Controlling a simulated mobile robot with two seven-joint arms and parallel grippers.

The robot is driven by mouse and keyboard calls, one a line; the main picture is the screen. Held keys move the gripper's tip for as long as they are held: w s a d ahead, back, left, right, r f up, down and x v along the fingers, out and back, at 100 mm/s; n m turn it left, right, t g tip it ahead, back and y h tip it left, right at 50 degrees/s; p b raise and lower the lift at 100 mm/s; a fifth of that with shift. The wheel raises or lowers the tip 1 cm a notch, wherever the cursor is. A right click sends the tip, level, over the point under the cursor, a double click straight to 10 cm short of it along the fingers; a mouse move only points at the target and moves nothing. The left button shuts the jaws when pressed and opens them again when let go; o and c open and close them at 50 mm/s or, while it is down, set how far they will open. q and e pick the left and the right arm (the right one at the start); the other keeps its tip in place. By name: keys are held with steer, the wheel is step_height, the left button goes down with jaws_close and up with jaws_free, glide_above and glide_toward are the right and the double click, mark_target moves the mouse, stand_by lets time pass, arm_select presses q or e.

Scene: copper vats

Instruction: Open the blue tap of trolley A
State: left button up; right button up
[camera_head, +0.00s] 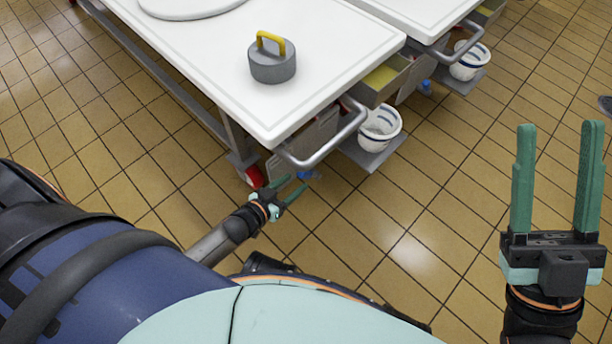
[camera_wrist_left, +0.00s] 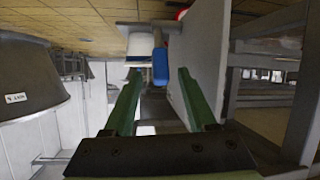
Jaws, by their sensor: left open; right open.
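The near trolley (camera_head: 345,60) has a white top; I cannot read a letter on it. In the left wrist view the blue tap (camera_wrist_left: 160,66) appears between and beyond the fingertips, not visibly touched. My left gripper (camera_head: 298,183) is open and low beside the trolley's front corner, close to the tap; it also shows in the left wrist view (camera_wrist_left: 160,78). My right gripper (camera_head: 560,126) is open, empty and raised over the floor at the right.
A grey weight with a yellow handle (camera_head: 272,66) stands on the near top. A white bucket (camera_head: 380,128) sits on a low shelf. A red wheel part (camera_head: 255,176) is near my left gripper. A second trolley (camera_head: 425,12) stands behind. The tiled floor in front is clear.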

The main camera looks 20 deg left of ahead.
mark_target(305, 174)
arm_select(q)
steer(key=b+x, duration=0.2)
steer(key=x, duration=0.3)
steer(key=shift+s+f, duration=0.1)
steer(key=shift+f, duration=0.05)
steer(key=shift+x, duration=0.75)
arm_select(e)
steer(key=shift+w+a+f, duration=0.1)
steer(key=shift+f, duration=0.85)
steer(key=shift+w+a+f, duration=0.1)
steer(key=shift+f, duration=0.85)
arm_select(q)
jaws_close()
arm_select(e)
steer(key=shift+r, duration=0.1)
